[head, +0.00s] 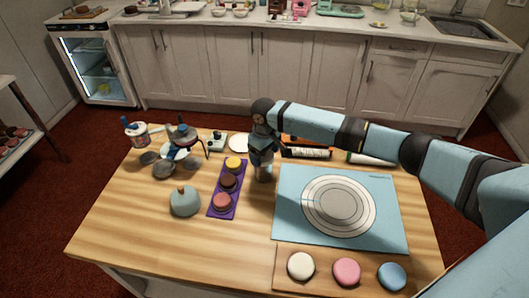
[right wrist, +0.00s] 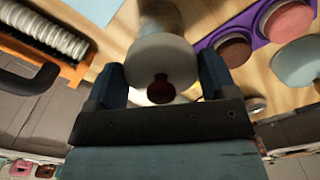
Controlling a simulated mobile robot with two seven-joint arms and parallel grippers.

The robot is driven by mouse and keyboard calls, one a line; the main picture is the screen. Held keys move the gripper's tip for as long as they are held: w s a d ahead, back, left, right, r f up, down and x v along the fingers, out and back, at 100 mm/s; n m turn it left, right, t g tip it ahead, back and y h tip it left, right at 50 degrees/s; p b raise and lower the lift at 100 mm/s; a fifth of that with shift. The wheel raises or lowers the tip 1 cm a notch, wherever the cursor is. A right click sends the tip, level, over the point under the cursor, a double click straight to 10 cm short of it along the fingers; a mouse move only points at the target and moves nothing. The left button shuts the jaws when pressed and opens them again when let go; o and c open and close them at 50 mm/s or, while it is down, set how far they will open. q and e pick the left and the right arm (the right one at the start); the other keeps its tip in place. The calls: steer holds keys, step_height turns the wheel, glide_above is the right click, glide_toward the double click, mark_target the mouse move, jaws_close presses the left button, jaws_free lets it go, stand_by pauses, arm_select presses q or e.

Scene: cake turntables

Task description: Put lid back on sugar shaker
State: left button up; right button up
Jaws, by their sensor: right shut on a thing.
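My right gripper (head: 262,152) points down near the middle of the table. A pale grey cylinder, seemingly the sugar shaker (right wrist: 160,14), shows right beyond the lid. In the head view the shaker (head: 264,173) stands upright under the gripper. The gripper hides the lid there, and I cannot tell whether the lid touches the shaker. My left gripper is not in view.
A purple tray (head: 216,211) with several round cakes lies just left of the shaker. Rolls (head: 307,153) lie behind. The front left tabletop is clear.

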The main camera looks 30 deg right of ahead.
steer(key=shift+f+p, duration=0.25)
steer(key=shift+p, duration=0.2)
stand_by(0.5)
steer(key=shift+p, duration=0.55)
stand_by(0.3)
steer(key=o, duration=0.8)
stand_by(0.4)
